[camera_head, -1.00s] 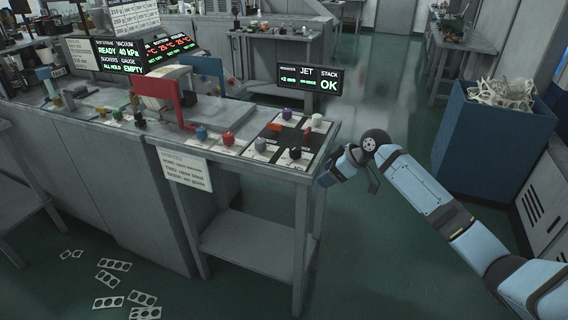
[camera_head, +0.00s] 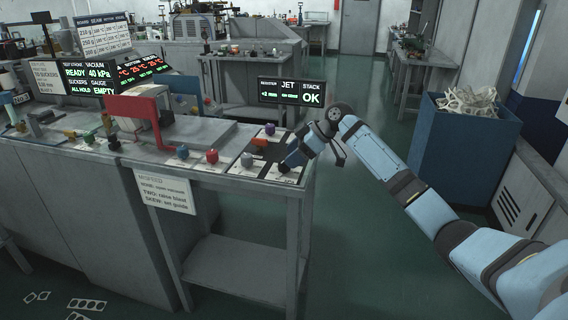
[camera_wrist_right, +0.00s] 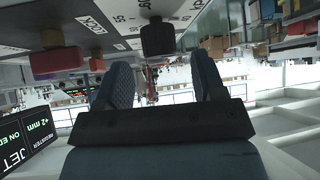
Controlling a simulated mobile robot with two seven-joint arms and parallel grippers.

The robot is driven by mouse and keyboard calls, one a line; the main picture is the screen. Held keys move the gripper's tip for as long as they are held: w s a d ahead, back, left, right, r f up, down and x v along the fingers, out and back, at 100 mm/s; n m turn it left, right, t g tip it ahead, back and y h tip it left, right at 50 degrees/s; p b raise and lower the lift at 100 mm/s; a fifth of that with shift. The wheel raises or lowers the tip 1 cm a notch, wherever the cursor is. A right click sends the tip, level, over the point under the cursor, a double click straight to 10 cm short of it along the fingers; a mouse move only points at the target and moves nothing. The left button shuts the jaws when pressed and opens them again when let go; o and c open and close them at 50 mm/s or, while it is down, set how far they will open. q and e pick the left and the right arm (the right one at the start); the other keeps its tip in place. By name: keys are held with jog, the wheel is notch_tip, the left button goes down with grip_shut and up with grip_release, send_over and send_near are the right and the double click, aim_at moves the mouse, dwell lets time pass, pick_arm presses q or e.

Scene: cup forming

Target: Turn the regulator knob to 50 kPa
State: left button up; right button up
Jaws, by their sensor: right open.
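In the right wrist view, a black knob (camera_wrist_right: 157,37) with printed scale numbers beside it stands beyond the gap between my fingers; it looks like the regulator knob. My right gripper (camera_wrist_right: 163,75) is open and empty, its two dark fingers apart and not visibly around the knob. In the head view the right gripper (camera_head: 290,163) is over the right end of the bench and hides part of the panel there. A status screen (camera_head: 87,74) reads vacuum ready, 40 kPa. My left gripper is not in view.
A blue knob (camera_head: 182,151), red knob (camera_head: 212,156), grey knob (camera_head: 247,160) and purple knob (camera_head: 270,129) stand near the gripper. A JET screen (camera_head: 292,92) rises behind. A blue bin (camera_head: 462,140) is at right; the floor between is clear.

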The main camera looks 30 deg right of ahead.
aim_at(284, 165)
jog(key=shift+x, duration=1.95)
